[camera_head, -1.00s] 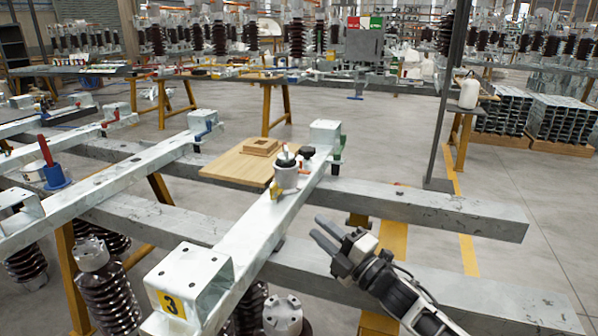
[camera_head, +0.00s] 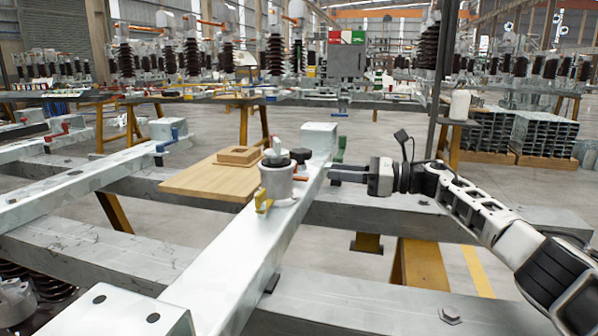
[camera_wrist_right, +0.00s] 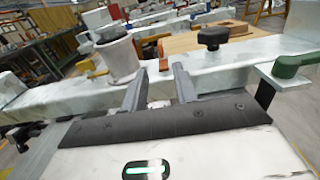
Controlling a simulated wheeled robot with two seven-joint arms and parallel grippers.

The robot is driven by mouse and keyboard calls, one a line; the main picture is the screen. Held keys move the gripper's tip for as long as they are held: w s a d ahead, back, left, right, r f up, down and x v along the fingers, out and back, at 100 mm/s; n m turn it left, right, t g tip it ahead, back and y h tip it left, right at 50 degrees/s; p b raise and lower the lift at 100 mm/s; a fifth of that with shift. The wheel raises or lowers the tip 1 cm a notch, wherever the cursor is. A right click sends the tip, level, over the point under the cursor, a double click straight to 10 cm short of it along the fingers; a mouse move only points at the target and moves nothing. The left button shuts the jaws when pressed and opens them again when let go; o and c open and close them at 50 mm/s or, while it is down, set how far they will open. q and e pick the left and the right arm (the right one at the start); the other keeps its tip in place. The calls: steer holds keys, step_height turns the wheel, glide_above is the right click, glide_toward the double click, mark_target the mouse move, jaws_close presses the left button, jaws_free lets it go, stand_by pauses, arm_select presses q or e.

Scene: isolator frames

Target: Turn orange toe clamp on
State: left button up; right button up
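A small orange toe clamp (camera_head: 300,178) shows on the white-grey steel beam (camera_head: 225,255), beside the pale cylinder (camera_head: 277,184). In the right wrist view an orange part (camera_wrist_right: 161,49) shows just right of the cylinder (camera_wrist_right: 117,58). My right gripper (camera_head: 332,174) reaches in from the right, its fingertips pointing left toward the orange clamp. I cannot tell whether a fingertip touches the clamp. My left gripper is not in view.
A yellow clamp (camera_head: 264,199) sits at the cylinder's near side. A black knob (camera_wrist_right: 212,37) stands behind the fingers. A wooden board (camera_head: 210,180) lies left of the cylinder.

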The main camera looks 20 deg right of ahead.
mark_target(299, 177)
steer(key=b+x, duration=0.1)
steer(key=x, duration=0.8)
steer(key=shift+w+a+b, duration=0.25)
steer(key=shift+b, duration=0.1)
jaws_close()
